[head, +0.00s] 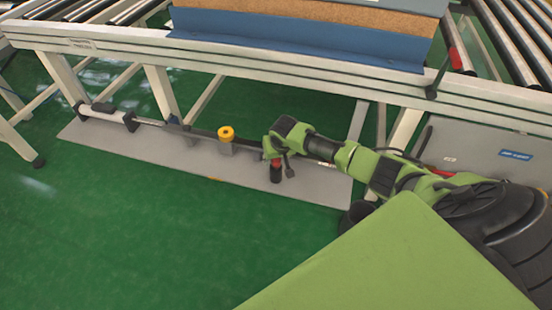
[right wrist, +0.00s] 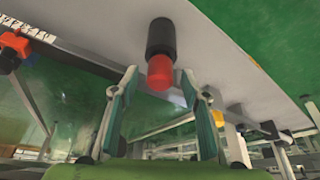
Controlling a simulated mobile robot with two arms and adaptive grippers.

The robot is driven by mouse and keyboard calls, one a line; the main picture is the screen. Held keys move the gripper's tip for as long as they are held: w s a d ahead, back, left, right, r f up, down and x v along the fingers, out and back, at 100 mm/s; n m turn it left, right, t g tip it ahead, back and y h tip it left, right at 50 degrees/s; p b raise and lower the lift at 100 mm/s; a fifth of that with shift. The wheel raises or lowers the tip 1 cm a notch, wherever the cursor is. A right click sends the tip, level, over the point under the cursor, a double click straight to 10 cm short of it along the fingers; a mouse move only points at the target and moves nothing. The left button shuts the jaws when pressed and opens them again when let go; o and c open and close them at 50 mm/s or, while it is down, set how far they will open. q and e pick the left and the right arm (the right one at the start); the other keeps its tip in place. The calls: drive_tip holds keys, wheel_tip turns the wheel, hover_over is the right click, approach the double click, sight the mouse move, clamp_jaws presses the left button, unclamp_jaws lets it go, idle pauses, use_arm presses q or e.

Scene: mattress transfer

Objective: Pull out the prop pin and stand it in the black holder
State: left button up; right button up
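A short black cylinder (head: 276,174), which looks like the black holder, stands on the grey floor plate, with a red piece (head: 275,162) at its top. In the right wrist view, the black cylinder (right wrist: 160,38) and its red end (right wrist: 159,74) are in line, just beyond my fingertips. The red end looks like the prop pin's handle; any shaft is hidden. My right gripper (head: 282,161) is above and beside it. In the right wrist view its fingers (right wrist: 160,86) are spread, with nothing clamped between them. My left gripper is not in view.
A yellow knob (head: 226,132) sits on the rail left of my gripper. A white-and-black cylinder (head: 103,107) lies at the plate's left end. The roller-table frame (head: 200,60) runs above the plate (head: 180,152). Green floor (head: 130,220) in front is clear.

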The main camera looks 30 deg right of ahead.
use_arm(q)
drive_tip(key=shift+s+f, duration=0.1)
use_arm(e)
drive_tip(key=v, duration=1.2)
drive_tip(key=shift+w, duration=0.1)
